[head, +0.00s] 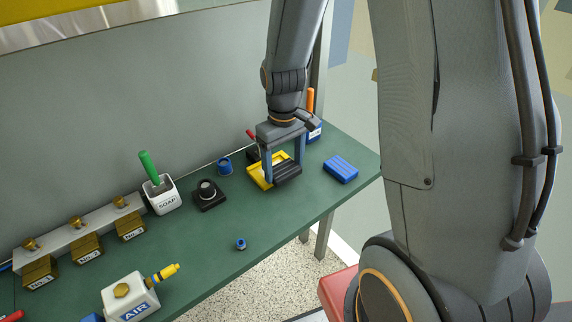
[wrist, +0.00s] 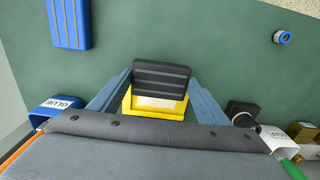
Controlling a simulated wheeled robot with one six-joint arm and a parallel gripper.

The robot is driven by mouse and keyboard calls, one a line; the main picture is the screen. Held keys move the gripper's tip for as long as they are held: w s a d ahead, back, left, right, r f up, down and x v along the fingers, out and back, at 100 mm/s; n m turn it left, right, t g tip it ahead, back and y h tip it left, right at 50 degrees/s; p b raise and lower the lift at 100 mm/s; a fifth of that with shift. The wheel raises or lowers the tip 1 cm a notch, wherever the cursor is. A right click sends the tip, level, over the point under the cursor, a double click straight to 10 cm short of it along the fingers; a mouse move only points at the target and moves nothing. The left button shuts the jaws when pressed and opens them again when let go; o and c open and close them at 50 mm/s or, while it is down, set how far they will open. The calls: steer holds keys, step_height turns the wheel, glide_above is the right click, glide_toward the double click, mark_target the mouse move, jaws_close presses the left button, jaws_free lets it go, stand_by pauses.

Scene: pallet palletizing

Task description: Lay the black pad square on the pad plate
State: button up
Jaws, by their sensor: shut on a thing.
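The black pad (head: 288,175) is a dark ribbed block held between the two fingers of my gripper (head: 284,168). The wrist view shows the pad (wrist: 160,80) between the fingertips (wrist: 160,88), its ribbed face visible. The pad plate (head: 257,174) is a yellow frame on the green bench, directly by the pad. In the wrist view the yellow plate (wrist: 127,105) shows a pale inner face, partly covered by the pad. The pad looks tilted and offset toward one edge of the plate. I cannot tell whether they touch.
A blue ribbed block (head: 341,169) lies right of the plate. A blue glue holder (head: 314,132) stands behind. A small blue ring (head: 241,244) lies near the front edge.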

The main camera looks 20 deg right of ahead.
steer(key=shift+w+a+f, duration=0.1)
steer(key=shift+w+a, duration=0.15)
steer(key=shift+w, duration=0.5)
steer(key=shift+w+a+f, duration=0.15)
steer(key=shift+w+a, duration=0.05)
steer(key=shift+w, duration=0.55)
steer(key=shift+w+a+f, duration=0.1)
steer(key=shift+w+a, duration=0.15)
steer(key=shift+w, duration=0.5)
steer(key=shift+f, duration=0.3)
steer(key=o, duration=1.1)
step_height(320, 180, up, 8)
steer(key=b, duration=0.2)
steer(key=s+m, duration=0.1)
steer(key=s, duration=0.3)
steer(key=s+d+f+m+t, duration=0.1)
steer(key=s, duration=0.4)
steer(key=s+f+m, duration=0.1)
steer(key=s, duration=0.3)
steer(key=shift+s+d+m+b, duration=0.2)
steer(key=shift+s+m+b, duration=0.1)
steer(key=shift+s+b, duration=0.1)
